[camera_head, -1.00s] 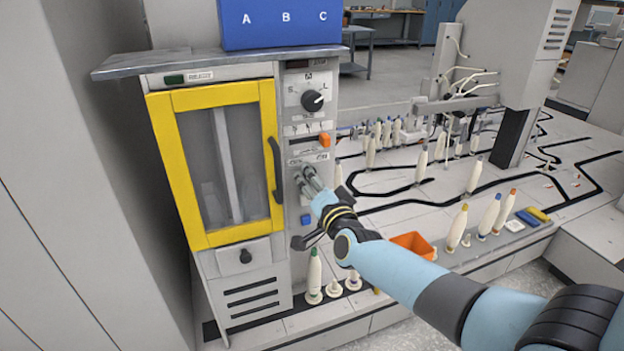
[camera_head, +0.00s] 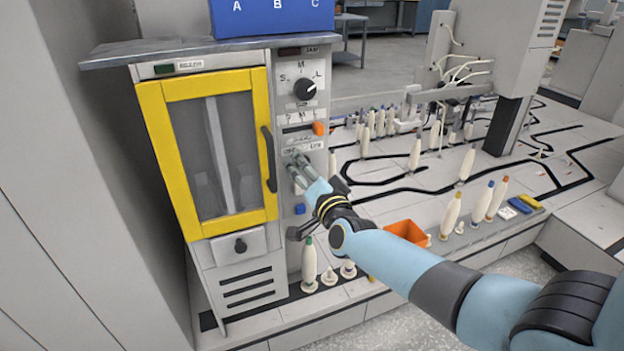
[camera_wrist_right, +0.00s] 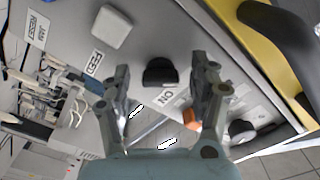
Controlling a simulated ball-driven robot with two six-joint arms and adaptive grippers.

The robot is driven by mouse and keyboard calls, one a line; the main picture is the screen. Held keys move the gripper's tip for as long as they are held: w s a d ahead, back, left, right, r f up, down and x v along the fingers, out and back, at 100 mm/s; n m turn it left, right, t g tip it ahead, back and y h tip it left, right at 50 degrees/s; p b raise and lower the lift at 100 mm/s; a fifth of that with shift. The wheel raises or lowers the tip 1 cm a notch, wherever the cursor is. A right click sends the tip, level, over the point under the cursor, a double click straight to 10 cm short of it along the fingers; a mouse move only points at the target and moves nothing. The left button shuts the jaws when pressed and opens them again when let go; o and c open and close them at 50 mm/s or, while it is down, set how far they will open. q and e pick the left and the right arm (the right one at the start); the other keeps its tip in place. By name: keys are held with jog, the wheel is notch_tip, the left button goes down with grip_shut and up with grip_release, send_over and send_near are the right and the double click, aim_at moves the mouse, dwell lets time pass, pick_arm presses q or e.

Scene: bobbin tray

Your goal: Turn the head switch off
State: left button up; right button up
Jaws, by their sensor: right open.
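The control panel (camera_head: 286,104) is a narrow grey column beside the yellow-framed door. My right gripper (camera_head: 297,163) is at its lower half, below the orange button, and hides part of it. In the right wrist view, a black switch (camera_wrist_right: 160,71) on the panel shows between the open fingers of my right gripper (camera_wrist_right: 162,82). An "ON" label (camera_wrist_right: 165,97) is beside the switch. The fingers are either side of the switch in the picture; I cannot tell whether they touch it. I cannot read the switch's setting. My left gripper is not in view.
A black selector knob (camera_head: 305,89) marked S, M, L is higher on the panel. An orange button (camera_head: 319,128) and a blue button (camera_head: 299,208) flank my gripper above and below. The yellow door (camera_head: 152,150) is shut. Bobbins stand on the deck at the right, near an orange bin (camera_head: 405,231).

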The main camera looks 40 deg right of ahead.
jog(key=v, duration=1.1)
jog(key=shift+s, duration=0.4)
jog(key=shift+f, duration=0.15)
